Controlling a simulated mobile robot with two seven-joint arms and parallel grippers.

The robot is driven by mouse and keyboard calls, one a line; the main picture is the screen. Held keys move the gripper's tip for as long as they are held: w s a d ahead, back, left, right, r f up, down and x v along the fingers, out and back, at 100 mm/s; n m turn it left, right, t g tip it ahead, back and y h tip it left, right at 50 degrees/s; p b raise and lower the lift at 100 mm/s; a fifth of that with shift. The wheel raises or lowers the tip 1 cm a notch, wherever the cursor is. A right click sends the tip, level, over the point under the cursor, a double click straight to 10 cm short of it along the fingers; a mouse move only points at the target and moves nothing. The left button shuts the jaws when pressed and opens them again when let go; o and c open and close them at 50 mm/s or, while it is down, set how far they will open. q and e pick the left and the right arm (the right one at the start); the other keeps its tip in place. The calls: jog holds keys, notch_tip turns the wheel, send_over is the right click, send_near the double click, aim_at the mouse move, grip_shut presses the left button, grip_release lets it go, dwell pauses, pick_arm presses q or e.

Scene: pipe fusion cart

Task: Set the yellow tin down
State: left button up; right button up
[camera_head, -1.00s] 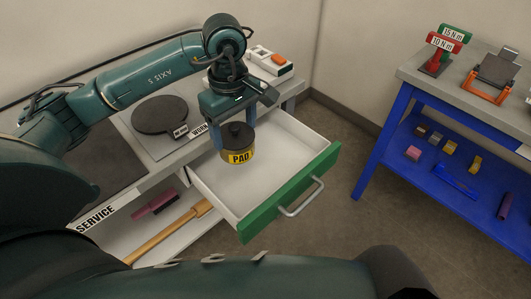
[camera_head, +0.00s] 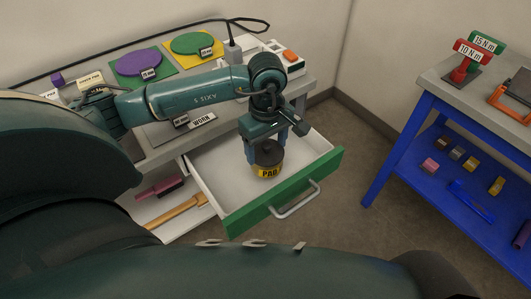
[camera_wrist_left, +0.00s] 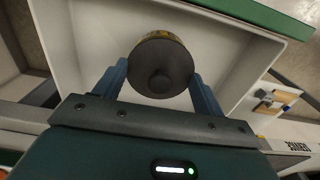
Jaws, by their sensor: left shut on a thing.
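The yellow tin (camera_head: 267,172), marked PAD, has a dark lid with a knob and is upright within the open drawer (camera_head: 226,189). My left gripper (camera_head: 265,152) points down with its blue fingers on either side of the tin, shut on it. The left wrist view shows the tin's round dark lid (camera_wrist_left: 160,70) between the two fingers, over the white drawer floor. I cannot tell for sure whether the tin's base touches that floor. My right gripper is not in view.
The drawer's green front (camera_head: 285,192) with a metal handle (camera_head: 297,200) is pulled out. The drawer is otherwise empty. Purple (camera_head: 140,63) and green (camera_head: 193,43) discs lie on the bench behind. A blue-framed bench (camera_head: 402,135) stands at right.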

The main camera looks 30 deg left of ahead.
aim_at(267, 155)
pick_arm(q)
notch_tip(267, 155, down, 4)
jog(key=shift+r, duration=0.1)
jog(key=shift+f, duration=0.2)
jog(key=o, duration=1.3)
jog(key=shift+r, duration=0.1)
jog(key=shift+r, duration=0.65)
notch_tip(267, 155, up, 10)
jog(key=shift+f+b, duration=0.15)
jog(key=shift+b, duration=0.2)
jog(key=shift+r, duration=0.7)
